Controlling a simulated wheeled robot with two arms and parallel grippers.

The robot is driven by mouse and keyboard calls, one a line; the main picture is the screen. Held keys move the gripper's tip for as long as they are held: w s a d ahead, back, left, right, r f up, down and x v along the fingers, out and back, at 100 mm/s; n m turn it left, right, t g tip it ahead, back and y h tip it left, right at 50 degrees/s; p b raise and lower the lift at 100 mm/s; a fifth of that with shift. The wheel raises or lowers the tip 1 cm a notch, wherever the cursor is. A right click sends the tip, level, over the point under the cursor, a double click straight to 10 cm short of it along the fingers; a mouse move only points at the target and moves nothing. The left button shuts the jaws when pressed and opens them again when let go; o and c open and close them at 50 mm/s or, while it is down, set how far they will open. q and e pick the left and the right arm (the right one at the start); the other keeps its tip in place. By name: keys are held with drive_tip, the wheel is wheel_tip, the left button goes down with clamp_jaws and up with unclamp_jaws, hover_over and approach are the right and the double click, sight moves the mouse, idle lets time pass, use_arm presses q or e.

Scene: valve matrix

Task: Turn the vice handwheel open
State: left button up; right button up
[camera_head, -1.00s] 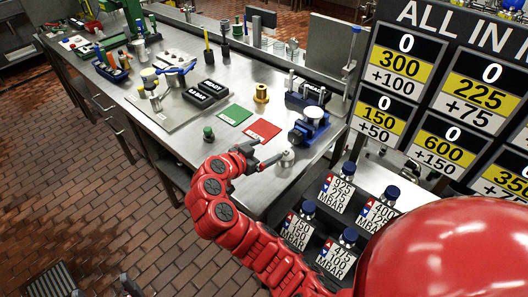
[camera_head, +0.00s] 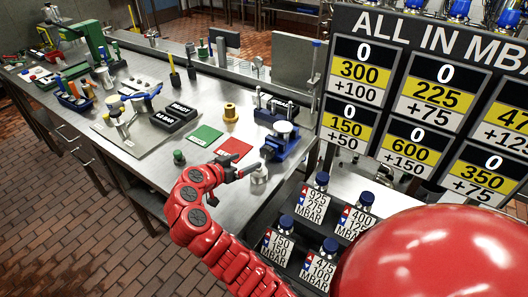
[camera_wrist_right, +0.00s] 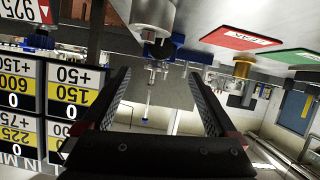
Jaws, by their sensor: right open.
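The blue vice (camera_head: 281,143) with a round grey top stands on the steel bench near its right end. A small silver round part (camera_head: 259,176) sits in front of it at the bench edge; I cannot tell for sure that it is the handwheel. My right gripper (camera_head: 246,169) is beside this silver part, on its left. In the right wrist view, upside down, my right gripper (camera_wrist_right: 160,76) is open and empty between its fingers. There the silver part (camera_wrist_right: 154,14) is beyond the fingertips, with blue vice parts (camera_wrist_right: 180,50) behind it. My left gripper is not in view.
A red card (camera_head: 234,149), a green card (camera_head: 205,135), a brass spool (camera_head: 230,112) and a small green knob (camera_head: 179,157) are on the bench near my right arm. Labelled blue-capped bottles (camera_head: 314,197) stand at right, below the number board (camera_head: 420,100).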

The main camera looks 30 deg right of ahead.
sight(265, 152)
drive_tip(key=p+x, duration=0.3)
drive_tip(key=x, duration=0.7)
drive_tip(key=shift+w+d, duration=0.15)
drive_tip(key=shift+d, duration=0.1)
drive_tip(key=shift+x, duration=0.95)
drive_tip(key=shift+a+f, duration=0.1)
drive_tip(key=shift+f, duration=0.05)
drive_tip(key=c, duration=1.4)
drive_tip(key=b, duration=0.2)
drive_tip(key=n+b, duration=0.1)
drive_tip(key=b, duration=0.2)
drive_tip(key=shift+w+a+f, duration=0.1)
drive_tip(key=shift+w+f, duration=0.05)
drive_tip(key=shift+f, duration=0.1)
drive_tip(key=shift+r+g, duration=0.15)
drive_tip(key=shift+g, duration=0.15)
drive_tip(key=shift+r, duration=0.15)
drive_tip(key=o, duration=1.4)
